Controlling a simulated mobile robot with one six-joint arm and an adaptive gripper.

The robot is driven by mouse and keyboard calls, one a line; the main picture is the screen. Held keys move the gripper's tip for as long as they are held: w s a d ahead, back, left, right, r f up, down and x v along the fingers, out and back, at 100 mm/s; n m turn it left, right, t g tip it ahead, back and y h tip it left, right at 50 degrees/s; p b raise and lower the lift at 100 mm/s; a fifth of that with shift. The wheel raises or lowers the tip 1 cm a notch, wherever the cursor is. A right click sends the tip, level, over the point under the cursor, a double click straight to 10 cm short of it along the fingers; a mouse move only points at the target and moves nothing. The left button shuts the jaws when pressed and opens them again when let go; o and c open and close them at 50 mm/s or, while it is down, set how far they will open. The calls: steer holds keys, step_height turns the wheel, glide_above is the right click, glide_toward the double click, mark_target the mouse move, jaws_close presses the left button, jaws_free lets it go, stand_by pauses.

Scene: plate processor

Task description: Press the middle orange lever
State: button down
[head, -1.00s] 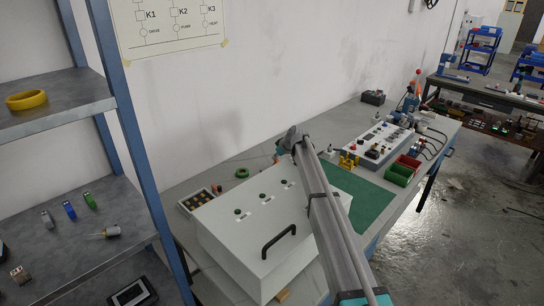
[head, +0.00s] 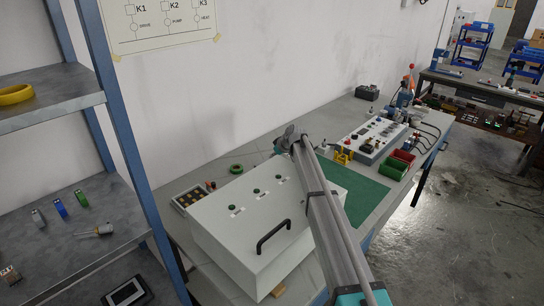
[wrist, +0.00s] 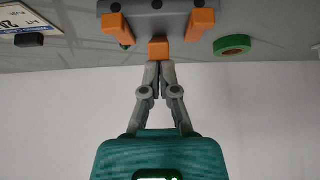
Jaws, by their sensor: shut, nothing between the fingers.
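Three orange levers stick out of a grey bar in the wrist view: a left one (wrist: 118,28), the middle orange lever (wrist: 158,49) and a right one (wrist: 201,23). The middle lever is seen nearly end-on, and its square face is straight in front of my fingers. My gripper (wrist: 159,67) is shut and empty, its fingertips right at the lower edge of that lever. I cannot tell whether they touch it. In the head view my gripper (head: 287,142) is small at the end of my arm, and the levers are not discernible there.
A green ring (wrist: 232,45) lies beside the levers; it also shows in the head view (head: 237,169). A white box (head: 240,243) with a black handle (head: 273,236) stands in front. A green mat (head: 366,202) and a yellow part (head: 342,155) lie to the right.

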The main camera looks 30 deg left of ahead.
steer(key=shift+a, duration=0.2)
steer(key=shift+w+a+f, duration=0.1)
steer(key=shift+w+a, duration=0.15)
steer(key=shift+a, duration=0.3)
stand_by(0.5)
steer(key=r+p, duration=0.1)
steer(key=a+r+p, duration=0.2)
steer(key=r+p, duration=0.1)
steer(key=shift+w, duration=0.4)
steer(key=s+d+r+p, duration=0.1)
steer(key=s+d, duration=0.2)
steer(key=d, duration=0.6)
steer(key=shift+s+d+r, duration=0.15)
steer(key=shift+d, duration=0.05)
steer(key=shift+d, duration=0.1)
